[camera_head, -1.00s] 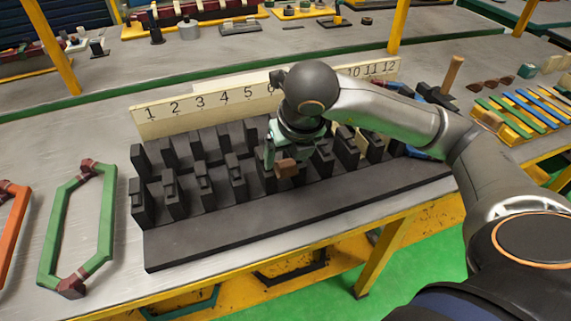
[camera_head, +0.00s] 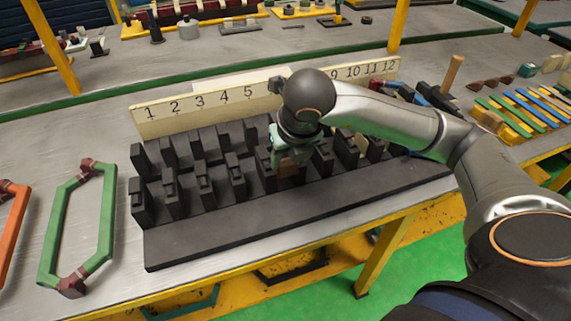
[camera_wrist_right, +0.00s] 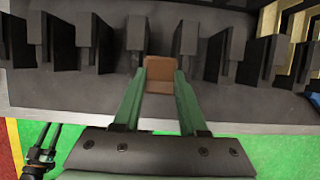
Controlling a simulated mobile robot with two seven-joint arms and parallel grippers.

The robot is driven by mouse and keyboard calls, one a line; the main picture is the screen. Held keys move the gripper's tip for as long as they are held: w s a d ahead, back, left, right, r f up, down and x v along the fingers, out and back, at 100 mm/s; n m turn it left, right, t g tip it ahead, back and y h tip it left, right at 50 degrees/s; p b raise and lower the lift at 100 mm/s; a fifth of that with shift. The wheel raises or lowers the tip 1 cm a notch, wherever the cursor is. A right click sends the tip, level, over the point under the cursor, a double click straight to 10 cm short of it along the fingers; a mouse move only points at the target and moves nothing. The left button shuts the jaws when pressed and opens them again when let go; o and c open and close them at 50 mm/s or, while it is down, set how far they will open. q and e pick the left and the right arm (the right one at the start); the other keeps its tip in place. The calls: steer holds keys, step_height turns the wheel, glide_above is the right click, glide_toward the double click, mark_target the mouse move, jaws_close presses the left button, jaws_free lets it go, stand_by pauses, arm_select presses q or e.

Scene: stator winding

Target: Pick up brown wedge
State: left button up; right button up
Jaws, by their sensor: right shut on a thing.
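The brown wedge (camera_wrist_right: 160,68) is between the two green fingertips of my right gripper (camera_wrist_right: 160,75) in the right wrist view. In the head view my right gripper (camera_head: 290,160) is over the black slotted rack (camera_head: 215,235), among its upright blocks near the middle. The gripper is shut on the wedge (camera_head: 291,167), which partly shows below the fingers. Whether the wedge touches the rack cannot be told.
A numbered board (camera_head: 190,105) stands behind the rack. Black blocks rise close on both sides of my gripper. A green hexagonal frame (camera_head: 50,225) and an orange one (camera_head: 10,235) lie at left. Brown wedges (camera_head: 490,83) and coloured strips (camera_head: 515,110) lie at right.

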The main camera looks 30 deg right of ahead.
jaws_close()
steer(key=shift+r, duration=0.65)
steer(key=s+a+r, duration=0.7)
steer(key=s+r, duration=0.4)
steer(key=s, duration=0.1)
steer(key=shift+a+r+p, duration=0.2)
steer(key=shift+r+p, duration=0.1)
steer(key=shift+p, duration=0.05)
